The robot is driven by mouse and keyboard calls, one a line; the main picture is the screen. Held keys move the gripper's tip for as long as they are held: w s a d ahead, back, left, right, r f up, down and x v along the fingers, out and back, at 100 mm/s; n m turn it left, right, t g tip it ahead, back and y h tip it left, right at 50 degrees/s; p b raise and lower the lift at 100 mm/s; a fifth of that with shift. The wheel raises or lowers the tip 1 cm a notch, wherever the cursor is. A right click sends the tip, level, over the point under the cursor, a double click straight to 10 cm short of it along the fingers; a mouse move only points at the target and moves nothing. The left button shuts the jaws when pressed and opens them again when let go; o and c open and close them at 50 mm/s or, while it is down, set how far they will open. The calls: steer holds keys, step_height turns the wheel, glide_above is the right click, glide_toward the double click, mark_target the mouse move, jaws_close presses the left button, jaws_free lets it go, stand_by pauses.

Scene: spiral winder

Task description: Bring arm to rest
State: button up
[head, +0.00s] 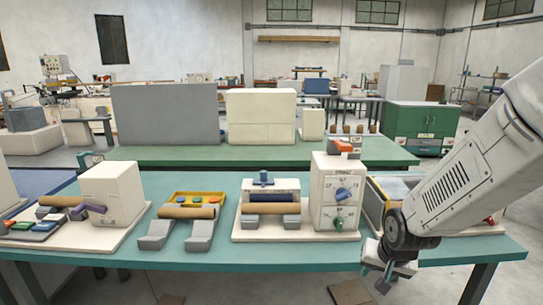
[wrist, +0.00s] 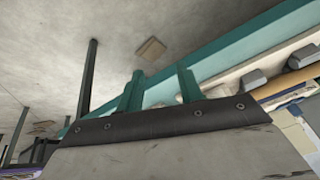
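My arm comes in from the right edge of the head view and reaches down to the front edge of the teal table (head: 300,258). My gripper (head: 386,279) hangs at that edge, small and dark. Its fingers are too small to show whether they are open or shut, and I see nothing clearly held.
A winder with a white dial box (head: 337,190) stands left of my arm. A yellow tray (head: 197,199) with a brown roller and a white block machine (head: 113,192) stand further left. A yellow-grey unit (head: 392,190) is partly behind my arm. A green cabinet (head: 419,120) stands behind.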

steer(key=s+r+n+g, duration=0.1)
steer(key=s+r+n, duration=0.1)
steer(key=s+r, duration=0.7)
steer(key=s+d+r+n+g, duration=0.1)
steer(key=s+r+n+g, duration=0.1)
steer(key=s+r, duration=0.7)
steer(key=s, duration=0.6)
steer(key=shift+s, duration=0.2)
steer(key=shift+f, duration=0.1)
